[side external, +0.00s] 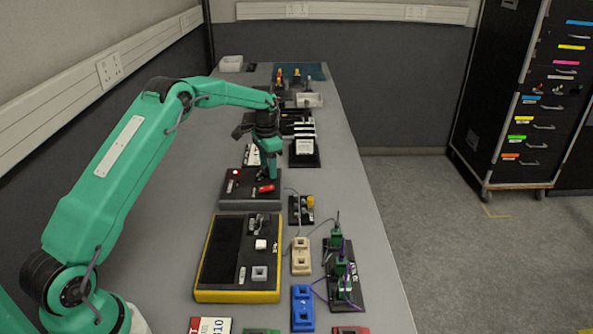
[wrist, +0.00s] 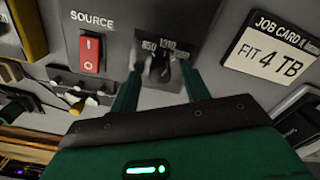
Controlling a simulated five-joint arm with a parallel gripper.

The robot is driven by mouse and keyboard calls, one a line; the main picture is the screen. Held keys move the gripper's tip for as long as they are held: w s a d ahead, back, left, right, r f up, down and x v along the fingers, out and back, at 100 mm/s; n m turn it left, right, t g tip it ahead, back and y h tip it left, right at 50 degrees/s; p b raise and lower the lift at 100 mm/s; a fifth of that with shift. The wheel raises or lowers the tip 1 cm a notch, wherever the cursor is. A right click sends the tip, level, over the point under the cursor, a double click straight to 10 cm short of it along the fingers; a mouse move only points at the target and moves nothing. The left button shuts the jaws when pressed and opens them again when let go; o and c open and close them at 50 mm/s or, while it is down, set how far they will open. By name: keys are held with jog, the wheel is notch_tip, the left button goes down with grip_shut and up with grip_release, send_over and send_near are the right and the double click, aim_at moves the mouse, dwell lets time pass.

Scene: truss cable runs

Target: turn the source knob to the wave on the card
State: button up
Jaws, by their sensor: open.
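The source knob (wrist: 158,72) is a small black knob on a dark panel. The labels 850 and 1310 show above it, with a third mark partly hidden at the right; I cannot tell where its pointer stands. My gripper (wrist: 160,80) is open, with one green finger on each side of the knob. I cannot tell if the fingers touch it. In the side view my gripper (side external: 270,174) points down at the source box (side external: 250,204) and hides the knob.
A red rocker switch (wrist: 90,53) marked SOURCE sits left of the knob. A job card (wrist: 272,48) reading "FIT 4 TB" lies at the right. A yellow-edged case (side external: 238,258) and a cable block (side external: 302,210) stand nearer. Bare table shows along the right edge.

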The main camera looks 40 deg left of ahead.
jog(key=shift+c, duration=0.5)
jog(key=c, duration=0.9)
jog(key=shift+r+n, duration=0.1)
jog(key=shift+n, duration=2)
jog(key=o, duration=1)
